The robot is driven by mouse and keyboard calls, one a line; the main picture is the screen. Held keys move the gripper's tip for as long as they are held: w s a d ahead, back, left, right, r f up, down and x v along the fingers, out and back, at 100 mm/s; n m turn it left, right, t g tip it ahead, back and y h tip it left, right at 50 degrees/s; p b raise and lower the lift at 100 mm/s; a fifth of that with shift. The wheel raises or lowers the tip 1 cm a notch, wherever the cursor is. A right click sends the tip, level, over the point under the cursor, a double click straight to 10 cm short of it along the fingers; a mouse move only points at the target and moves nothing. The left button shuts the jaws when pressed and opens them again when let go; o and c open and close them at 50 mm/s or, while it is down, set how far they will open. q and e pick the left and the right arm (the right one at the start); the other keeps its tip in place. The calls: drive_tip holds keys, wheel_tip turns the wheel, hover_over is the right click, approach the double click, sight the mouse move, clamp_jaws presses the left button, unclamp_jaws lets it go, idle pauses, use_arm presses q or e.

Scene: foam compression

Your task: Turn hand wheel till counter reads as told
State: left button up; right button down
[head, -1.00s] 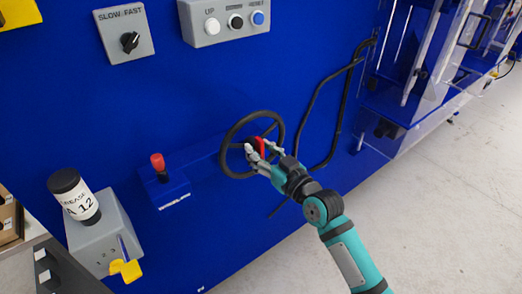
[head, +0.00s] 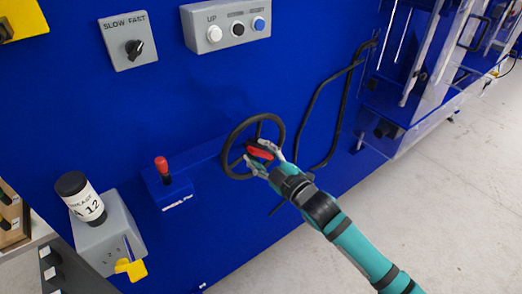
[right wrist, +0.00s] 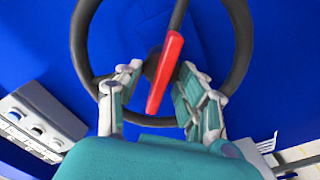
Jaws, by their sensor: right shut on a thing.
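The black hand wheel (head: 252,118) sits upright on the blue machine wall in the head view, and its ring fills the upper right wrist view (right wrist: 243,50). A red bar (right wrist: 167,70) lies across the wheel's middle, tilted in the wrist view and nearly level in the head view (head: 260,152). My right gripper (head: 258,160) is at the wheel's middle, its fingers on either side of the red bar and shut on it. Exact finger contact is partly hidden. I see no readable counter. My left gripper is not in view.
A red-topped lever (head: 161,166) stands left of the wheel. Above are a SLOW/FAST switch (head: 128,42) and a button box (head: 228,26). A black bent rail (head: 320,110) is right of the wheel.

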drive_tip(key=n+p, duration=0.1)
drive_tip(key=n, duration=0.5)
drive_tip(key=shift+a+f+n, duration=0.1)
drive_tip(key=shift+n, duration=0.2)
drive_tip(key=n+p, duration=0.1)
drive_tip(key=n, duration=0.5)
drive_tip(key=shift+f, duration=0.2)
drive_tip(key=n, duration=0.3)
drive_tip(key=n+p, duration=0.1)
drive_tip(key=n, duration=0.2)
drive_tip(key=shift+f+n, duration=0.2)
drive_tip(key=shift+n, duration=0.2)
drive_tip(key=n, duration=0.2)
drive_tip(key=n+p, duration=0.1)
drive_tip(key=n, duration=0.3)
drive_tip(key=shift+d+f+n, duration=0.1)
drive_tip(key=shift+d+n, duration=0.15)
drive_tip(key=shift+n, duration=0.05)
drive_tip(key=c, duration=0.9)
unclamp_jaws()
drive_tip(key=shift+w, duration=0.1)
drive_tip(key=shift+o, duration=0.2)
drive_tip(key=v, duration=1.2)
